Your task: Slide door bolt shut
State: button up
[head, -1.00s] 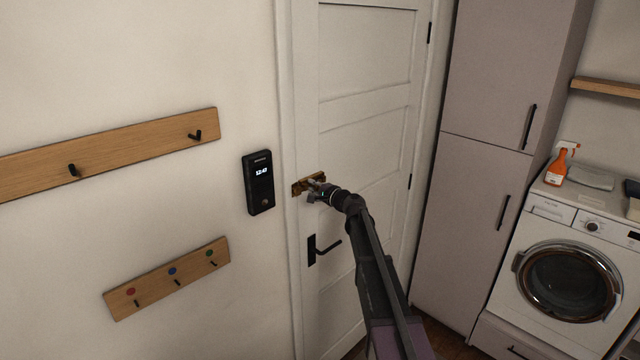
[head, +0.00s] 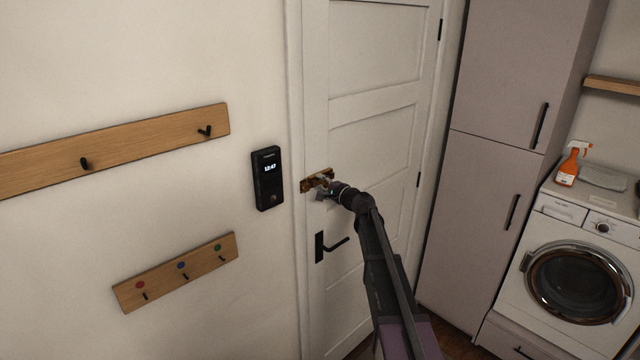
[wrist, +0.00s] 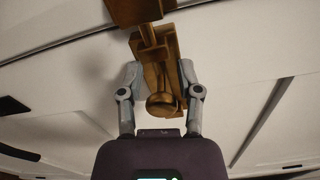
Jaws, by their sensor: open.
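The brass door bolt (head: 318,180) is mounted at the edge of the white door (head: 372,140), above the black door handle (head: 330,246). In the wrist view the bolt (wrist: 150,60) runs up the picture to a brass keeper (wrist: 140,10) at the top, and its round knob (wrist: 160,105) faces me. My gripper (wrist: 159,80) is open, with one finger on each side of the bolt around the knob. I cannot tell whether either finger touches the brass. In the head view my gripper (head: 326,188) partly covers the bolt.
A black wall panel (head: 267,178) is left of the door frame. Two wooden hook rails (head: 120,140) hang farther left. A tall cabinet (head: 500,150) and a washing machine (head: 575,260) with an orange spray bottle (head: 569,168) stand to the right.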

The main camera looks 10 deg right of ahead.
jog(key=v, duration=1.1)
jog(key=shift+s+d, duration=0.1)
jog(key=s+a+f+n+g+h+b, duration=0.1)
jog(key=s+a+f+n+g+b, duration=0.25)
jog(key=s+f, duration=0.45)
jog(key=s+a+f+n+g+h+b, duration=0.1)
jog(key=s+a+f+n+g+b, duration=0.1)
jog(key=s+a+f+n+g, duration=0.5)
jog(key=s+d+f+n+g+h+b, duration=0.1)
jog(key=s+d+f+h, duration=0.3)
jog(key=s, duration=0.5)
jog(key=s+d+f+n+g+h+b, duration=0.1)
jog(key=s+d+f+g+h+b, duration=0.2)
jog(key=s+f, duration=0.6)
jog(key=shift+s+d+f+h, duration=0.3)
jog(key=shift+s+d+h, duration=0.3)
jog(key=shift+s+h, duration=0.25)
